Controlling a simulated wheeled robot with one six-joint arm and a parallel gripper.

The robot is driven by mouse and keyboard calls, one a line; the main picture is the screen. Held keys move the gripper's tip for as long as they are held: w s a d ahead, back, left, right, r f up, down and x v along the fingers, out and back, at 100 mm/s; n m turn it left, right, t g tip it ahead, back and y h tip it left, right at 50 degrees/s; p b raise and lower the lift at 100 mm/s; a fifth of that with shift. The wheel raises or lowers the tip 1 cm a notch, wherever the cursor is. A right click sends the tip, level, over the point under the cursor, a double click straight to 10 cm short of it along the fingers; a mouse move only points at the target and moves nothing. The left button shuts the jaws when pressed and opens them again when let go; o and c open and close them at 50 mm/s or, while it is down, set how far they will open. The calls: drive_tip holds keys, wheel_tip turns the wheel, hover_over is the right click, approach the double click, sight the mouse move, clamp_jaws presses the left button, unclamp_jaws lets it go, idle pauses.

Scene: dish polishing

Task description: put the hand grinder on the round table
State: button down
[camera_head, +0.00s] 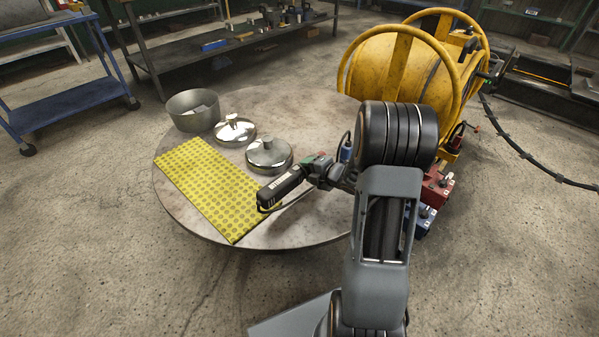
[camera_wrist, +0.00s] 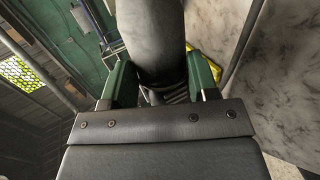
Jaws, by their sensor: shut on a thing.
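The hand grinder (camera_head: 281,189) is a dark, elongated tool with pale lettering on its side. It shows over the round table (camera_head: 315,222), near the right edge of the yellow mat. My gripper (camera_head: 318,169) is shut on it. In the wrist view the grinder's grey body (camera_wrist: 155,40) sits between the green fingers of my gripper (camera_wrist: 161,82). I cannot tell whether the grinder touches the tabletop or hangs just above it.
A yellow dotted mat (camera_head: 208,186), two shiny lids (camera_head: 234,131) (camera_head: 269,155) and a metal pot (camera_head: 193,111) stand on the table. A yellow drum machine (camera_head: 395,65) and red boxes (camera_head: 436,188) stand at right. The table's front right is bare.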

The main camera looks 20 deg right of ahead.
drive_tip(key=shift+w+d+f+b, duration=0.3)
drive_tip(key=shift+d+f+b, duration=0.05)
drive_tip(key=shift+d+f, duration=0.45)
drive_tip(key=shift+w+d+f+b, duration=0.3)
drive_tip(key=shift+d+f, duration=0.35)
drive_tip(key=shift+f, duration=0.25)
drive_tip(key=shift+d+f+b, duration=0.1)
drive_tip(key=shift+f+b, duration=0.8)
drive_tip(key=shift+f, duration=0.7)
drive_tip(key=shift+f, duration=0.15)
drive_tip(key=shift+c, duration=1.8)
unclamp_jaws()
drive_tip(key=shift+f, duration=0.1)
